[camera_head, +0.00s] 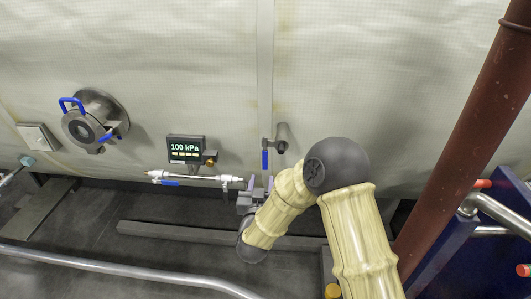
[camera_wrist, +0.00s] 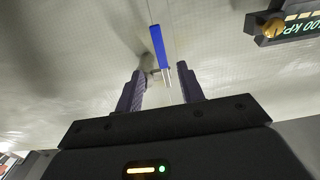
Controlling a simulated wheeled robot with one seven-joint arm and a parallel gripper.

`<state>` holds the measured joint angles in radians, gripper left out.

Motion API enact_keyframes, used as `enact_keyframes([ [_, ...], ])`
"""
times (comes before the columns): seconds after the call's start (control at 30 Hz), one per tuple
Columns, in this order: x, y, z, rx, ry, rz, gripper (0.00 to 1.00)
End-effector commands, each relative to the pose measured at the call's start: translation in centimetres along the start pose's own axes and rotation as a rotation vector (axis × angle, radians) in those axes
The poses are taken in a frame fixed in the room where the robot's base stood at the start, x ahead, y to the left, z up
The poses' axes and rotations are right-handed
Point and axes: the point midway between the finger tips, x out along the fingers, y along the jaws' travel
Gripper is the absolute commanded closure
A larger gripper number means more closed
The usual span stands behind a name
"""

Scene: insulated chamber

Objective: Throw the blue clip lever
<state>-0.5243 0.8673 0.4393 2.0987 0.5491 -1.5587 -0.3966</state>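A narrow blue lever (camera_head: 265,158) hangs upright from a small metal fitting on the pale wall; it also shows in the wrist view (camera_wrist: 160,47), beyond the fingertips. My gripper (camera_head: 260,182) is just below this lever and points up at it. In the wrist view my gripper (camera_wrist: 161,78) is open, with its two dark purple fingers apart and nothing between them. Other blue parts are a looped handle (camera_head: 71,104) and a small clip (camera_head: 104,139) on the round port at the left. Which blue part is the clip lever is not marked.
A pressure display (camera_head: 185,149) reading 100 kPa is left of the lever. Below it runs a thin pipe (camera_head: 203,178) with a blue valve handle (camera_head: 168,183). A brown pipe (camera_head: 466,130) and a blue panel (camera_head: 470,245) stand at the right. A rail (camera_head: 100,265) crosses the front.

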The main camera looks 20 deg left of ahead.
Motion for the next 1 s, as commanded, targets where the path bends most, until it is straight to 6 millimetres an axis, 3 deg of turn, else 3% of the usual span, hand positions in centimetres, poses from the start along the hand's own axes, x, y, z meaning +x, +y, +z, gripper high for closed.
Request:
enact_keyframes([
  [0.6, 9.8, 0.1, -0.3, 0.0, 0.001, 0.002, 0.62],
  [0.8, 11.9, 0.0, -0.1, 0.0, 0.0, 0.0, 0.62],
  [1.0, 12.5, 0.0, 0.0, -0.001, 0.001, -0.001, 0.62],
])
